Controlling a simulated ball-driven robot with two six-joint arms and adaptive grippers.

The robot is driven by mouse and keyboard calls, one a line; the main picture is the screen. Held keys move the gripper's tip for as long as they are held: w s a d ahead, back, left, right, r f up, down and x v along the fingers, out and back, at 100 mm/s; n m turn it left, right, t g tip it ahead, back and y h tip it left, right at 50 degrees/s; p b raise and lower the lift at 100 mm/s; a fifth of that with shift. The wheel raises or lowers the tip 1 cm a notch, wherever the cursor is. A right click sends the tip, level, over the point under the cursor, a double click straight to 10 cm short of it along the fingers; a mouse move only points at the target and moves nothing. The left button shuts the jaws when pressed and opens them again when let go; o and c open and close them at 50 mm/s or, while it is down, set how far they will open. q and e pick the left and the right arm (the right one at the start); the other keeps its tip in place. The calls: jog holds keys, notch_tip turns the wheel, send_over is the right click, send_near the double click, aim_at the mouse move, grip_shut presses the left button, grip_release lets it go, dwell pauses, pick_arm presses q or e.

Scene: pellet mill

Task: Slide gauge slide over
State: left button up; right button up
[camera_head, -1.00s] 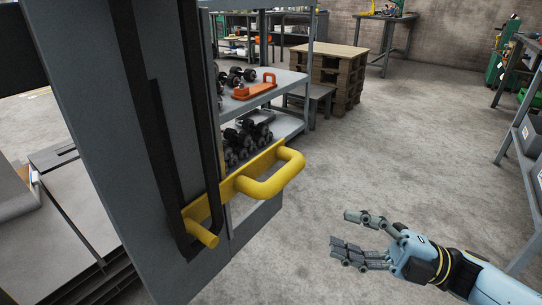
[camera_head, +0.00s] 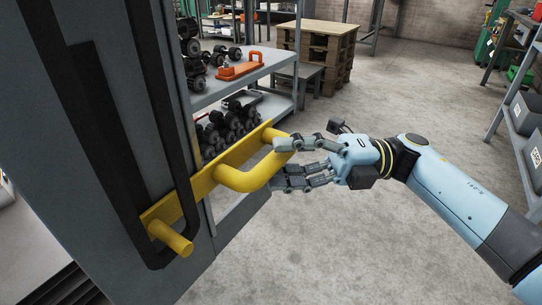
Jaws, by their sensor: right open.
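The gauge slide is most likely the yellow bar (camera_head: 202,187) with a looped handle (camera_head: 243,178) on its right end and a round peg (camera_head: 172,238) at its lower left. It crosses the dark slotted track on a tall grey panel (camera_head: 85,160). My right gripper (camera_head: 283,164) is open at the right end of the handle. Its upper finger overlaps the handle's far end and its lower fingers lie just right of the loop. I cannot tell whether they touch it. My left gripper is not in view.
Behind the panel, a grey shelf (camera_head: 262,68) holds dumbbells (camera_head: 228,124) and an orange tool (camera_head: 240,66). A stack of wooden pallets (camera_head: 325,50) stands farther back. A rack with grey bins (camera_head: 520,118) is at the right edge. The concrete floor between is clear.

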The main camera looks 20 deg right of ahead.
aim_at(236, 178)
jog(key=shift+w+a+r, duration=0.15)
jog(key=shift+a, duration=1.05)
grip_shut()
